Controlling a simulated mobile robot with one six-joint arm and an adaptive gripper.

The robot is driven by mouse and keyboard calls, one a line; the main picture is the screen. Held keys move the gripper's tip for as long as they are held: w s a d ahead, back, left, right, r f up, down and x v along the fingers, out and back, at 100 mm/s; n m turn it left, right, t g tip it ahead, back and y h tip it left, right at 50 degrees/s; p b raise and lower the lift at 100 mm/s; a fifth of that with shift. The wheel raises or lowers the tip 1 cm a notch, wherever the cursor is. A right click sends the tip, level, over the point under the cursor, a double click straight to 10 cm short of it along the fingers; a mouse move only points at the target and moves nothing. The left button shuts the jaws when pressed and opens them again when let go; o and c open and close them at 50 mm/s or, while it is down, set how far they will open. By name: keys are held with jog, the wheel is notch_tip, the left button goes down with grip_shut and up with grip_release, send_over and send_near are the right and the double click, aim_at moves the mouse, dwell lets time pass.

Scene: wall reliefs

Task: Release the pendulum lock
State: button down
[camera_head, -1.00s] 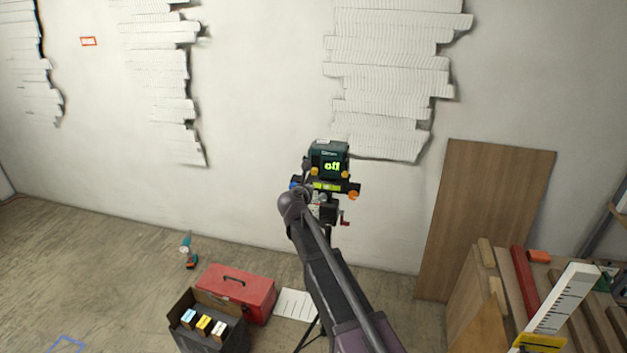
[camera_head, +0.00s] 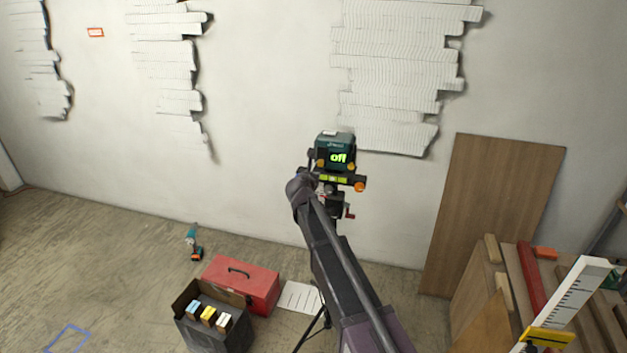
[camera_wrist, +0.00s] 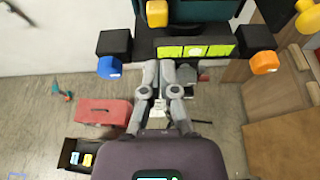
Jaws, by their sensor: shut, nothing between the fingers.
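A dark teal level device (camera_head: 336,152) stands on a tripod mount in front of the wall; its display reads "off" in green. In the wrist view a black bar (camera_wrist: 145,50) carries a lime-green strip (camera_wrist: 196,51), a blue knob (camera_wrist: 109,67) at left and an orange knob (camera_wrist: 265,62) at right. Yellow knobs (camera_wrist: 157,13) show above it. I cannot tell which part is the pendulum lock. My gripper (camera_wrist: 166,72) is shut and empty, its tips at the bar's lower edge in the picture; contact is unclear.
A red toolbox (camera_head: 241,283) and an open dark box (camera_head: 190,325) with small cartons sit on the floor at lower left. A drill (camera_head: 194,243) stands nearby. A wooden board (camera_head: 495,215) leans on the wall at right, beside stacked timber. Tripod legs reach the floor.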

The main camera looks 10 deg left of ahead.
aim_at(322, 159)
jog(key=b+x, duration=0.1)
jog(key=x, duration=0.5)
jog(key=shift+w+b, duration=0.15)
jog(key=shift+b, duration=0.2)
notch_tip(322, 159, up, 4)
jog(key=p, duration=0.4)
jog(key=shift+r, duration=0.1)
dwell(0.5)
